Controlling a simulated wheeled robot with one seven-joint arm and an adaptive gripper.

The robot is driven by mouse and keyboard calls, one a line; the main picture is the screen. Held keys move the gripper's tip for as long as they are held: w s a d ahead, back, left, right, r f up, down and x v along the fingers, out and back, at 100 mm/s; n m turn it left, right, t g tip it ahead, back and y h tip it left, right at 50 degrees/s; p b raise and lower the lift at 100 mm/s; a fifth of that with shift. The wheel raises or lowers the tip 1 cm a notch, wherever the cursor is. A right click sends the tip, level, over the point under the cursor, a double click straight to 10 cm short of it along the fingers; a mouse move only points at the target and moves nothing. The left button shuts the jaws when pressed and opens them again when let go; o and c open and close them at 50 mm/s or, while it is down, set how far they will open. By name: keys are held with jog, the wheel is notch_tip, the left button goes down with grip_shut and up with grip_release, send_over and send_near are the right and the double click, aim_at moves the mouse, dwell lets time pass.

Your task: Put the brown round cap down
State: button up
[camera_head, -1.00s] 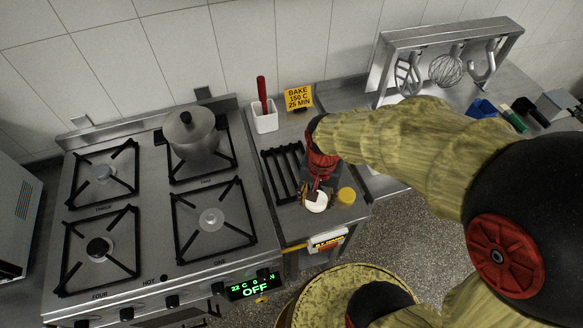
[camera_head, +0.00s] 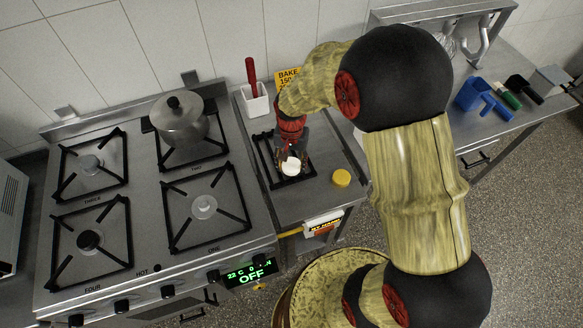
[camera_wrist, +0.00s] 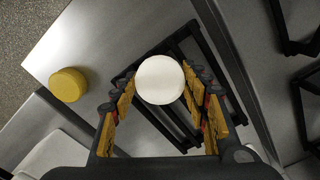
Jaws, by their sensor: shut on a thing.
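My gripper (camera_head: 290,156) is shut on a round white-topped piece (camera_wrist: 160,80), which shows between the fingers in the wrist view and as a small white disc in the head view (camera_head: 291,166). I see no clearly brown cap; the held piece looks white from above, and its sides are hidden. It is over the black slotted rack (camera_wrist: 179,123) on the steel counter. Whether it touches the rack, I cannot tell. A yellow round cap (camera_head: 341,178) lies apart on the counter, to the right of the rack, and also shows in the wrist view (camera_wrist: 68,85).
The stove (camera_head: 150,240) with a lidded pot (camera_head: 180,122) stands left of the counter (camera_head: 318,195). Bare counter lies around the yellow cap.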

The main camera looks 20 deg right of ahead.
jog(key=shift+f, duration=1.1)
jog(key=shift+f, duration=0.15)
jog(key=o, duration=1.3)
notch_tip(320, 180, up, 12)
jog(key=p, duration=0.2)
notch_tip(320, 180, up, 15)
jog(key=n+t, duration=0.3)
send_over(292, 165)
jog(key=s, duration=0.8)
jog(key=s+r+n+t, duration=0.1)
jog(key=s+r, duration=0.1)
jog(key=s, duration=0.1)
jog(key=s+r+n, duration=0.1)
jog(key=s+r, duration=0.1)
jog(key=s, duration=0.2)
jog(key=s+r+n+t, duration=0.1)
jog(key=s+r, duration=0.1)
jog(key=s, duration=0.1)
jog(key=shift+s+r+n+t, duration=0.1)
jog(key=shift+s+n+t, duration=0.2)
jog(key=shift+s+n, duration=0.1)
